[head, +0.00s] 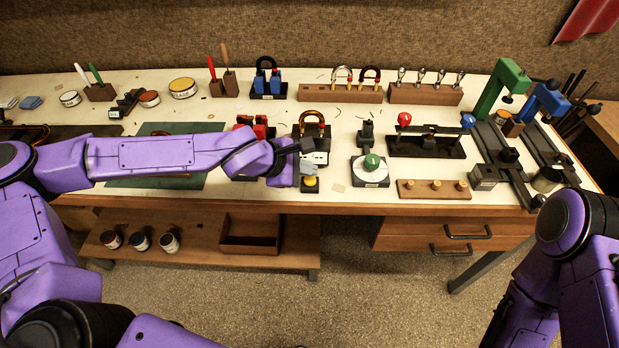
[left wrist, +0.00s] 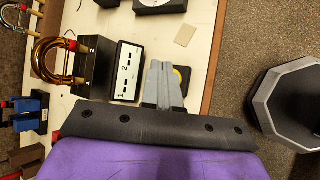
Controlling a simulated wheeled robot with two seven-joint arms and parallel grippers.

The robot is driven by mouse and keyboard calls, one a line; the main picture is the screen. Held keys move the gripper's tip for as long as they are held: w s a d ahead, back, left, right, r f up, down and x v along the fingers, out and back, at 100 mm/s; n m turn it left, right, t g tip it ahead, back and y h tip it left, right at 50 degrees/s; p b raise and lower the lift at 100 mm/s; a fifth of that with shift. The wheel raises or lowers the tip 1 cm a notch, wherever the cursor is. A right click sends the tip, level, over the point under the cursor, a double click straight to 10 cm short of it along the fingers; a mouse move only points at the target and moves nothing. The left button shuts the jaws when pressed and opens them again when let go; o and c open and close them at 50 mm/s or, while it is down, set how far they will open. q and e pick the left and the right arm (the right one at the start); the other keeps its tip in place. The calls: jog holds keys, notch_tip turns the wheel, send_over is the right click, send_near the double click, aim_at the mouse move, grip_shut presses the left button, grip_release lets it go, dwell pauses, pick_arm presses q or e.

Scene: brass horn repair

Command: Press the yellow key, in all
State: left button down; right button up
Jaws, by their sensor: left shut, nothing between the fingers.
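The yellow key (head: 310,181) is a small round button on a dark base near the front edge of the bench. In the left wrist view the yellow key (left wrist: 178,71) is mostly hidden behind the fingers. My left gripper (head: 307,164) is shut and empty, just above or behind the key. It also shows in the left wrist view (left wrist: 160,70). I cannot tell whether the fingertips touch the key. My right gripper is out of view; only its arm shows at the lower right.
A black box with a white numbered panel (left wrist: 126,72) and a copper-coloured coil (head: 312,121) stand right behind the key. A round gauge with a green knob (head: 372,162) stands to the right. The bench front edge (head: 345,207) is close.

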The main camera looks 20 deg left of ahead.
aim_at(307, 181)
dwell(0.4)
pick_arm(q)
jog(key=shift+f, duration=0.4)
jog(key=shift+f+b, duration=0.35)
jog(key=shift+f, duration=0.2)
dwell(0.5)
jog(key=shift+r, duration=0.15)
jog(key=shift+r+p, duration=0.8)
jog(key=shift+p, duration=0.3)
notch_tip(307, 181, up, 5)
jog(key=p, duration=0.5)
jog(key=shift+r, duration=0.1)
